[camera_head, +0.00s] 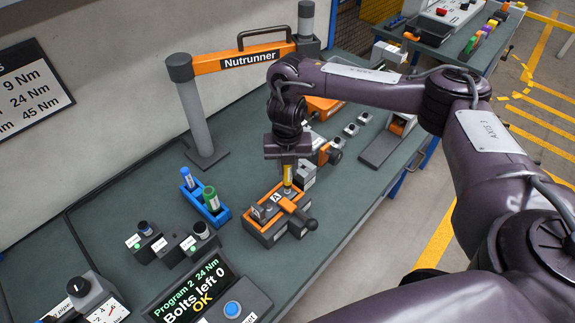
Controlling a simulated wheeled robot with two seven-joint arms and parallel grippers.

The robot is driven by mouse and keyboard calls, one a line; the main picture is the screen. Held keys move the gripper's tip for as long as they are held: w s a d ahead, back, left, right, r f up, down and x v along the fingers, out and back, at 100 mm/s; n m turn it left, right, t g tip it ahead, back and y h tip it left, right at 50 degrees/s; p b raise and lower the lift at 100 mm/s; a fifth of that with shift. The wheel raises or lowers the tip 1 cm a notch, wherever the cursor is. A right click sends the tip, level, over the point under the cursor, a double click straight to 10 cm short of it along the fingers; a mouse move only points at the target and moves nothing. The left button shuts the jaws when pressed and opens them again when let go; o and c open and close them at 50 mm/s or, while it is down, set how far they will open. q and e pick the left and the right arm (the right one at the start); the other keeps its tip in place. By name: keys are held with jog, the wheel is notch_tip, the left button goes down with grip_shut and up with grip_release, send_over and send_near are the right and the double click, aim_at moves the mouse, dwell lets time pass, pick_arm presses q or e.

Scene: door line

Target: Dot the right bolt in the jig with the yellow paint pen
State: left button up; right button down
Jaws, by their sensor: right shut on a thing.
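The yellow paint pen (287,175) is upright in my right gripper (288,181), which is shut on it. The gripper points down over the back right part of the jig. The jig (267,233) is an orange and dark grey block with a label marked A and an orange-and-black clamp handle (297,213) across its front right. The pen's tip is low at the jig, and I cannot tell whether it touches anything. The right bolt is hidden or too small to make out. My left gripper is not in view.
A blue pen rack (213,214) with a blue and a green pen stands left of the jig. The display (190,290) reads "Bolts left 0 OK". The Nutrunner arm (243,57) stands behind. Several small dark blocks sit at the left. Bench (165,190) is clear near the wall.

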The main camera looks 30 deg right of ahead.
jog(key=shift+r, duration=0.1)
notch_tip(320, 180, up, 6)
jog(key=p, duration=0.6)
dwell(0.7)
